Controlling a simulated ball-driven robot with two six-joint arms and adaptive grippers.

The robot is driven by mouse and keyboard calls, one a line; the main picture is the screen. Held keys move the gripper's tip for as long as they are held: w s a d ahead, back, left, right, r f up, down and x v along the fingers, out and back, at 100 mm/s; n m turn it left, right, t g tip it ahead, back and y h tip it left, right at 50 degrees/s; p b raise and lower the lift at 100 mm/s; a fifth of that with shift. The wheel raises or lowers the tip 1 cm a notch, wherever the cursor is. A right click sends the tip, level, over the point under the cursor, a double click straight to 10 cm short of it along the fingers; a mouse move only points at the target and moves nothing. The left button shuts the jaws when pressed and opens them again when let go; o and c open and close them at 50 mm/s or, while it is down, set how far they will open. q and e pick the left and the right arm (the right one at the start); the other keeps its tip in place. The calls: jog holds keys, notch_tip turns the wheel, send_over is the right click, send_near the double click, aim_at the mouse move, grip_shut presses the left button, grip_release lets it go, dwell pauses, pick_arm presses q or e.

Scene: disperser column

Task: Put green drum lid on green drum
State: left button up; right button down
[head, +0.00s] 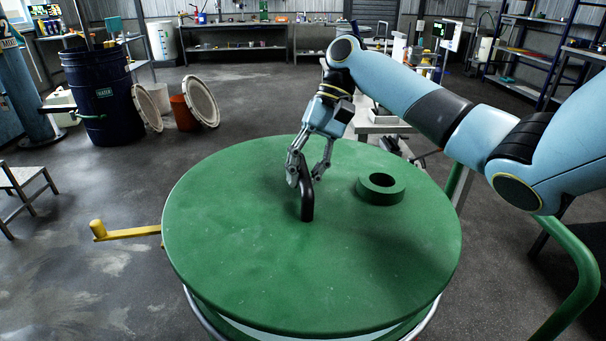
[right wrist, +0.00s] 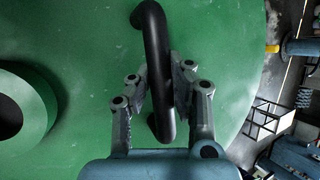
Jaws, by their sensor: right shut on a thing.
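The green drum lid (head: 240,230) is a large round disc with a black bar handle (head: 307,205) near its middle and a raised green ring with a dark hole (head: 381,188) to the right. The lid lies over a round body whose top edge shows just below it; whether it is fully seated I cannot tell. My right gripper (head: 310,178) is shut on the black handle from above. In the right wrist view the handle (right wrist: 157,60) passes between the two fingers (right wrist: 160,95). My left gripper is not in view.
A yellow lever (head: 125,233) sticks out at the left. A dark blue drum (head: 100,95) stands back left, with two pale round lids (head: 201,101) and an orange-brown container (head: 184,113) beside it. A small metal step (head: 25,185) stands far left. A green curved rail (head: 575,290) is at the right.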

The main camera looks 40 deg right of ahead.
jog(key=shift+f+b, duration=2.45)
jog(key=shift+b, duration=0.5)
jog(key=shift+f+p, duration=0.2)
jog(key=shift+p, duration=0.1)
jog(key=shift+f, duration=1.2)
jog(key=c, duration=1.2)
grip_release()
jog(key=shift+f, duration=0.1)
